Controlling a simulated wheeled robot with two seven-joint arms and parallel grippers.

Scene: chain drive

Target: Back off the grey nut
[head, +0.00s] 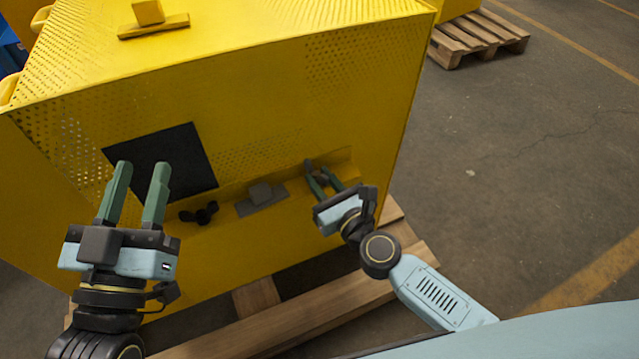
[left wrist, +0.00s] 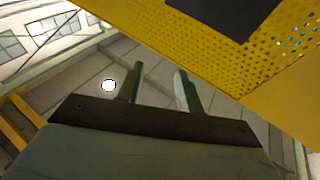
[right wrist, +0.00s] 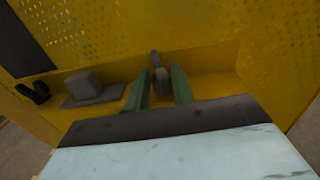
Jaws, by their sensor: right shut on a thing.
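The grey nut (right wrist: 161,82) shows in the right wrist view as a small dark grey piece with a short stem on the yellow machine's recessed ledge. My right gripper (right wrist: 160,80) has its green fingers on either side of it and is shut on it. In the head view my right gripper (head: 320,172) is at the right end of the ledge, and the nut is largely hidden by the fingers there. My left gripper (head: 142,176) is open and empty in front of the black panel. In the left wrist view the left gripper's fingers (left wrist: 159,78) are apart with nothing between them.
The yellow machine housing (head: 260,110) has a black panel (head: 160,163) on its face. A grey block on a plate (head: 262,195) and a black lobed knob (head: 198,213) sit left of the right gripper. Wooden beams (head: 290,310) lie below.

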